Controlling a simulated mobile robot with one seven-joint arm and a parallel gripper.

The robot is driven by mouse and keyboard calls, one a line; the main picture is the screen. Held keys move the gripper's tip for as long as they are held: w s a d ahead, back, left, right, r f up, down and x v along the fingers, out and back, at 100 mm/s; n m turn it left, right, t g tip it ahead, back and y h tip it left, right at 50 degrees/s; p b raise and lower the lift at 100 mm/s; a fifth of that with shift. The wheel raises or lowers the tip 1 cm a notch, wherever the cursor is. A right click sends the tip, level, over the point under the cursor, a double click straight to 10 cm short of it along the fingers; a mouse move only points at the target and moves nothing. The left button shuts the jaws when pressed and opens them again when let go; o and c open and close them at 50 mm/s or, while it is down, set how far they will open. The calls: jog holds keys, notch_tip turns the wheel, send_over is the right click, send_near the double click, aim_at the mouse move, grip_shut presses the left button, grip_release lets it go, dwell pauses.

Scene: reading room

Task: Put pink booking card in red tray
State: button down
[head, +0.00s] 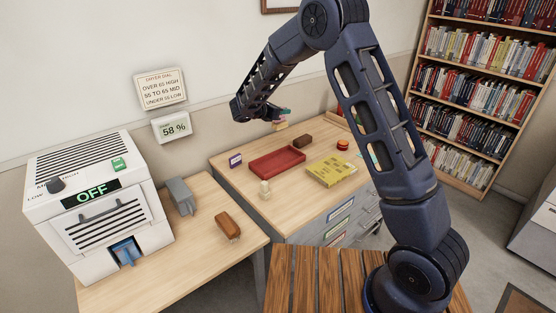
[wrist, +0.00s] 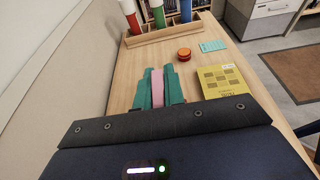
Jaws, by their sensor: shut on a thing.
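The pink booking card (wrist: 157,88) stands on edge between the two teal fingers of my gripper (wrist: 158,90) in the wrist view. The fingers are shut on it. In the head view my gripper (head: 284,113) hangs above the back of the wooden cabinet top, behind and above the red tray. The card is too small to make out clearly there. The red tray (head: 277,174) lies on the cabinet top and looks empty. The tray does not show in the wrist view.
A yellow book (head: 332,171) lies right of the tray, with a brown block (head: 303,141) behind. A red round object (wrist: 184,54), a cyan card (wrist: 212,46) and a tube rack (wrist: 165,34) are farther along.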

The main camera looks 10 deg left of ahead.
jog(key=w+a, duration=0.1)
jog(key=w, duration=0.1)
send_over(280, 161)
notch_tip(280, 161, down, 20)
jog(key=shift+d+r, duration=0.1)
jog(key=shift+d, duration=0.05)
dwell(0.4)
jog(key=shift+f, duration=0.2)
jog(key=c, duration=1.5)
grip_release()
jog(key=shift+r, duration=0.2)
jog(key=v, duration=1.2)
